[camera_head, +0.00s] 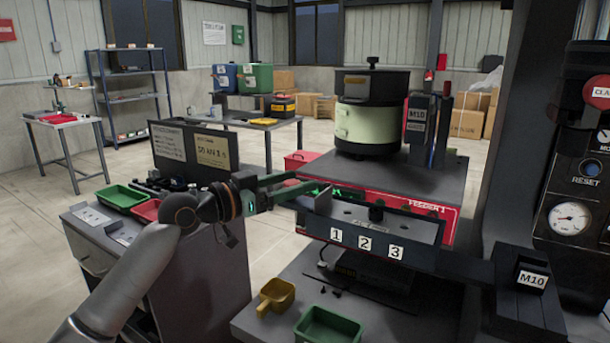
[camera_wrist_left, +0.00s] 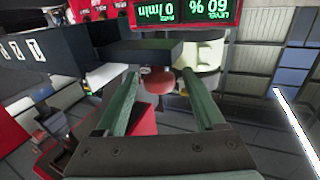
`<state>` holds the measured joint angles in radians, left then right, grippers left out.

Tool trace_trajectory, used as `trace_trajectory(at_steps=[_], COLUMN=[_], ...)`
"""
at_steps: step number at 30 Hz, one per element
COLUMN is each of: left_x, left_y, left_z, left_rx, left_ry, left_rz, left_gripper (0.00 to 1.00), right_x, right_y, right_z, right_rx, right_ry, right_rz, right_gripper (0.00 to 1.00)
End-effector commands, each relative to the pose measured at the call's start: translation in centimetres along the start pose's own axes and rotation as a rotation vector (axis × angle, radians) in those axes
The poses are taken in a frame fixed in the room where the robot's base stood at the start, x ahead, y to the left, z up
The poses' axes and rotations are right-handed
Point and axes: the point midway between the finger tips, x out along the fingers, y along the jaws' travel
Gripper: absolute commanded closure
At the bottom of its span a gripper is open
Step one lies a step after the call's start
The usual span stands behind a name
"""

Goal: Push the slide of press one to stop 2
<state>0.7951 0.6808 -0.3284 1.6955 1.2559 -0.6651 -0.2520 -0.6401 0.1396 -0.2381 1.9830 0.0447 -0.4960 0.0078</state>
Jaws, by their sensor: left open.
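A dark slide unit (camera_head: 345,218) with white labels 1, 2 and 3 on its front lies across the middle of the head view. A small upright grey plate (camera_head: 323,202) stands near its label 1 end, and a black knob (camera_head: 376,213) stands farther right. My left gripper (camera_head: 303,187) has green fingers and is at the left end of the unit, close to the upright plate. Contact cannot be told. My right gripper is not seen.
A red panel marked FEEDER 1 (camera_head: 430,207) and a bowl (camera_head: 370,120) stand behind the unit. A yellow scoop (camera_head: 276,295) and a green tray (camera_head: 328,328) sit below it. A control post (camera_head: 575,190) stands at the right. The cart top at left holds trays (camera_head: 121,197).

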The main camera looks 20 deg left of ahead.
Motion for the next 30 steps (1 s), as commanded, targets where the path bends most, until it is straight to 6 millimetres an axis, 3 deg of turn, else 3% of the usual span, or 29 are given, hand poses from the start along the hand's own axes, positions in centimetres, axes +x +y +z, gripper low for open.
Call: trace_trajectory(at_steps=[6,17,30], left_x=[2.5,3.0,2.9], left_y=[0.0,0.0,0.0], left_z=[-0.1,0.0,0.0], left_rx=[-0.001,0.001,0.000], left_ry=[0.001,0.001,0.000], left_rz=[0.001,0.000,0.000], left_gripper=[0.29,0.29,0.77], right_x=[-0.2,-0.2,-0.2], right_y=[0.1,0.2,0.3], right_z=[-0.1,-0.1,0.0], right_rx=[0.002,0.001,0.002], right_ry=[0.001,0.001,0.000], right_rz=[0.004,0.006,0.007], right_gripper=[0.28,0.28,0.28])
